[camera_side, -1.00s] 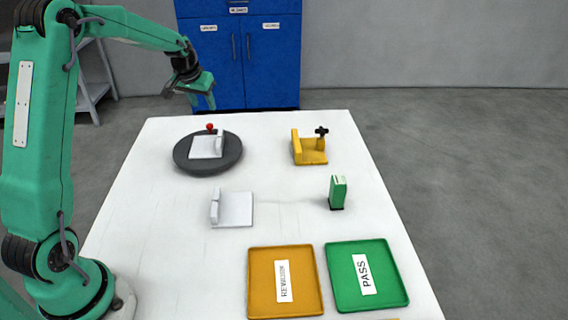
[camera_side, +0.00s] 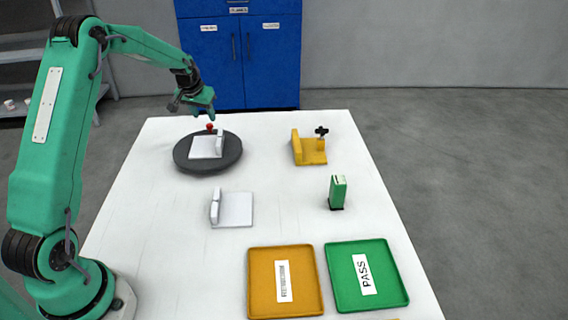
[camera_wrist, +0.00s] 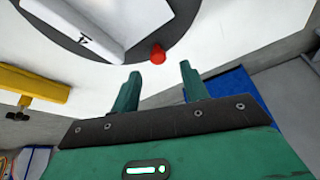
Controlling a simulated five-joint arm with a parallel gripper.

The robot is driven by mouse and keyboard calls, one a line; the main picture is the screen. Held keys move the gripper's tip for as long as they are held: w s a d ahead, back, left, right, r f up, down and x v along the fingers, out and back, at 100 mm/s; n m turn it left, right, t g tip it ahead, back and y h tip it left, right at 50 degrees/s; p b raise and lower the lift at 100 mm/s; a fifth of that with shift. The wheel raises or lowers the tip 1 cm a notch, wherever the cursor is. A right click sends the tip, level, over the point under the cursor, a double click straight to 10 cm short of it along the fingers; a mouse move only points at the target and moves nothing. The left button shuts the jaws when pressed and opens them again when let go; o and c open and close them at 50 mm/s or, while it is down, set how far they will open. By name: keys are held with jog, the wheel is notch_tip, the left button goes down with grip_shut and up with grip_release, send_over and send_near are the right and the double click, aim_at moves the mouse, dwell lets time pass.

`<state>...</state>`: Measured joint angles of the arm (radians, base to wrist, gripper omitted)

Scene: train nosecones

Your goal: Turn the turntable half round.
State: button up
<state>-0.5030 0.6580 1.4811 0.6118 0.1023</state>
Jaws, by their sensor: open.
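The dark round turntable (camera_side: 182,160) lies flat at the far left of the white table. A red knob (camera_side: 210,127) stands at its far rim, and a white L-shaped piece (camera_side: 205,147) sits on top. My gripper (camera_side: 204,113) is above the far edge of the table, just over and slightly behind the red knob. In the wrist view the two green fingers (camera_wrist: 160,88) are apart and empty. There the red knob (camera_wrist: 157,54) shows just beyond the fingertips, roughly between them, on the rim of the turntable (camera_wrist: 42,32).
A yellow fixture with a black knob (camera_side: 310,150) stands right of the turntable. A second white L-shaped piece (camera_side: 235,210) and a green block (camera_side: 337,192) are nearer. An orange tray (camera_side: 310,306) and a green PASS tray (camera_side: 345,297) lie at the front.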

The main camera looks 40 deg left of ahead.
aim_at(209, 125)
jog(key=shift+x, duration=2.35)
jog(key=shift+w+d, duration=0.1)
jog(key=shift+c, duration=0.5)
grip_shut()
